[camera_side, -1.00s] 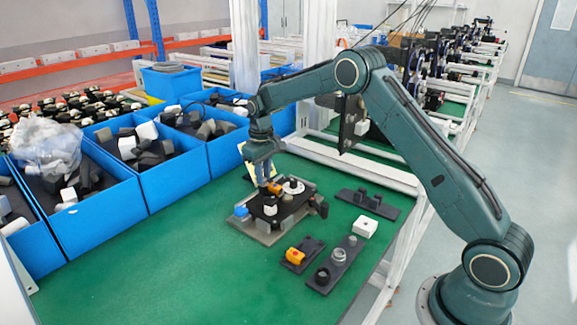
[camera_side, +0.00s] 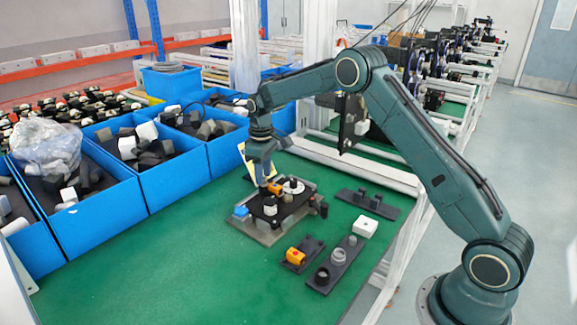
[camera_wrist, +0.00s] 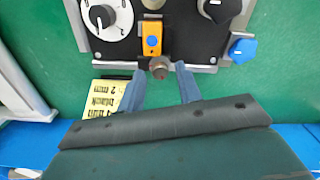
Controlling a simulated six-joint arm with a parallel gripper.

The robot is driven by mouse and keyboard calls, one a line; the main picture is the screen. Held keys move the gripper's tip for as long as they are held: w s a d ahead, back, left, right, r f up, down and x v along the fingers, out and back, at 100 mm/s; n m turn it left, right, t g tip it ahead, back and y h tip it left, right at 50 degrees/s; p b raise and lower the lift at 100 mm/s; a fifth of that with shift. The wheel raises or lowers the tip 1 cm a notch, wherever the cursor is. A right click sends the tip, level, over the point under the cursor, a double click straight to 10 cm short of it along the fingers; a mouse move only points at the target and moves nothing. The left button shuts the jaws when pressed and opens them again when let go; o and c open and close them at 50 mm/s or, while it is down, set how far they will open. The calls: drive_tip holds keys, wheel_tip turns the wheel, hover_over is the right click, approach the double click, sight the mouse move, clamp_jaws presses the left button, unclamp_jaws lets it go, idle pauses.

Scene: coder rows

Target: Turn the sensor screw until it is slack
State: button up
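The sensor screw (camera_wrist: 159,68) is a small brownish knob at the plate's edge, just below the sensor in the wrist view. My gripper (camera_wrist: 161,71) has its two blue fingers apart, one on each side of the screw. Gaps show between the fingertips and the screw. In the side view my gripper (camera_side: 263,186) points down at the fixture's far edge, and the screw cannot be made out there.
On the fixture are a white dial (camera_wrist: 102,17), a white-based black knob (camera_wrist: 215,8) and a blue knob (camera_wrist: 243,49). A yellow note (camera_wrist: 105,97) lies beside the left finger. Loose parts (camera_side: 338,262) and a white block (camera_side: 365,226) sit nearer. Blue bins (camera_side: 160,185) line the left.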

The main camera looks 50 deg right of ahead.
drive_tip(key=shift+r, duration=2.25)
drive_tip(key=shift+r, duration=0.1)
drive_tip(key=shift+s+a+r, duration=0.1)
drive_tip(key=shift+s+r, duration=0.05)
drive_tip(key=shift+r, duration=0.05)
drive_tip(key=s+a+r+m+t, duration=0.1)
drive_tip(key=s+a+r, duration=0.2)
drive_tip(key=s+r, duration=0.5)
drive_tip(key=s+a+r+m+t, duration=0.1)
drive_tip(key=s+a+r+t, duration=0.15)
drive_tip(key=s+r, duration=0.6)
drive_tip(key=s+a+f+t, duration=0.1)
drive_tip(key=s+a, duration=0.1)
drive_tip(key=s, duration=0.9)
drive_tip(key=s+a+f+m+t, duration=0.1)
drive_tip(key=s, duration=1)
drive_tip(key=shift+s+a, duration=0.25)
drive_tip(key=shift+a, duration=0.15)
